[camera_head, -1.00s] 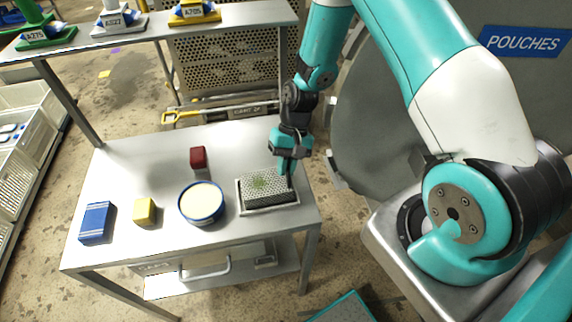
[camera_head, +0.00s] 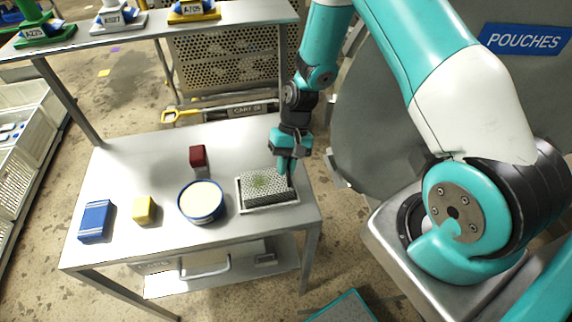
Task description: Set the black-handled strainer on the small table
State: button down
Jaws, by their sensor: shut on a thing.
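The strainer (camera_head: 262,188) looks like a perforated metal basket with a greenish patch on it. It sits in or on a pale rectangular tray at the right end of the small table (camera_head: 140,180). My gripper (camera_head: 286,172) points down at the strainer's right back edge, with its fingers close together there. It appears shut on the strainer's dark handle (camera_head: 290,180), which is mostly hidden by the fingers.
On the table stand a round blue-rimmed tub (camera_head: 202,201), a yellow block (camera_head: 144,210), a dark red block (camera_head: 198,156) and a blue box (camera_head: 96,221). An upper shelf (camera_head: 140,28) overhangs the back. A grey round door (camera_head: 375,130) is right of my gripper.

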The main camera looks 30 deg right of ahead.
jog(key=c, duration=1.1)
grip_release()
jog(key=b+v, duration=0.2)
jog(key=v, duration=1.5)
jog(key=shift+d+r+b, duration=0.15)
jog(key=shift+r+b, duration=0.1)
jog(key=shift+b, duration=0.1)
jog(key=s+a+r+n+t, duration=0.2)
jog(key=s+a+r+n, duration=0.3)
jog(key=s+a+r, duration=0.5)
jog(key=s+a+r+n, duration=0.1)
jog(key=s+a, duration=0.1)
jog(key=s, duration=0.2)
jog(key=s+a+n+t, duration=0.1)
jog(key=s+a+n, duration=0.1)
jog(key=s, duration=0.2)
jog(key=s+a+r+n, duration=0.1)
jog(key=s+a+n, duration=0.1)
jog(key=s, duration=0.2)
jog(key=shift+a+r, duration=0.2)
jog(key=shift+r, duration=0.15)
